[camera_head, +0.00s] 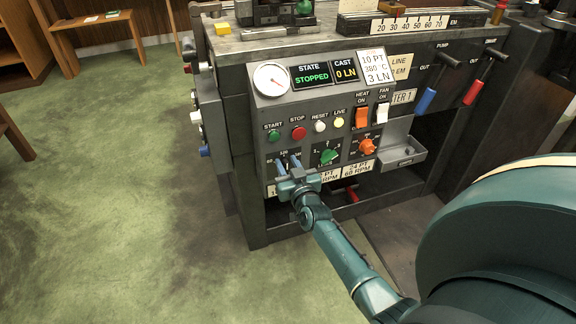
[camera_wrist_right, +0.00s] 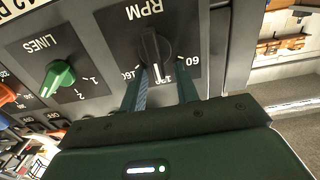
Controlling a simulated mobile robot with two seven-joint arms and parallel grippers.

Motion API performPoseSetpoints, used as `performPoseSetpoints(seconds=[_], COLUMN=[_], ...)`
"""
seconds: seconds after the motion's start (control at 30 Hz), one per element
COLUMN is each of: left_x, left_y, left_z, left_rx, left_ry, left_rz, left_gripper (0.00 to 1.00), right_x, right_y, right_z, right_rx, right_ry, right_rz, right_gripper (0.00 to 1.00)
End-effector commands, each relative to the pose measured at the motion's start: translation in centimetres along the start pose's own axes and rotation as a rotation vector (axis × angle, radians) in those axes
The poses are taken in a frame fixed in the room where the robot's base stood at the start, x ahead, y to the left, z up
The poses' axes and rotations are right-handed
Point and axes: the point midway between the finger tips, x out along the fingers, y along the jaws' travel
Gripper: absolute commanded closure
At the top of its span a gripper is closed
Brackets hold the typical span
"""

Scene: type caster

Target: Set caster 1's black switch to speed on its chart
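My right gripper (camera_head: 288,166) comes up to the lower left of the caster's sloped control panel (camera_head: 296,102). The black RPM switch (camera_wrist_right: 152,48) shows in the right wrist view, which sees the panel upside down. Its white pointer mark lies near the middle label, which looks like 120 and is partly covered. The fingertips of my right gripper (camera_wrist_right: 163,88) are apart, one on each side of the pointer end; contact is unclear. In the head view the gripper hides most of this switch. Chart strips (camera_head: 360,168) under the dials read partly "24 PT 68 RPM". My left gripper is not in view.
A card (camera_head: 376,67) above reads "10 PT 380 C 3 LN". The state display (camera_head: 311,75) reads STOPPED. The green LINES knob (camera_head: 328,157) and an orange knob (camera_head: 367,147) sit to the right. A small tray (camera_head: 402,153) juts out further right. Green floor lies open at left.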

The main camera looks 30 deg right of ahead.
Motion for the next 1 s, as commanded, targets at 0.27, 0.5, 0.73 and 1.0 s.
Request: performPoseSetpoints(seconds=[0.27, 0.5, 0.73, 1.0], left_x=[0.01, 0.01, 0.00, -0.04], left_y=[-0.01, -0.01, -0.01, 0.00], left_z=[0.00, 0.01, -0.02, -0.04], left_rx=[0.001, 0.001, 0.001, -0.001], left_ry=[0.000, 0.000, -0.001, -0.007], left_rz=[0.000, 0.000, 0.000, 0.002], left_gripper=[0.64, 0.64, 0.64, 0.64], right_x=[-0.04, -0.06, -0.09, -0.13], right_y=[0.00, -0.01, 0.05, 0.36], right_z=[0.03, 0.12, 0.20, 0.33], right_rx=[0.000, 0.000, 0.021, 0.154], right_ry=[0.000, -0.003, -0.005, -0.008], right_rz=[0.000, 0.000, -0.001, -0.001], right_gripper=[0.93, 1.00, 1.00, 1.00])
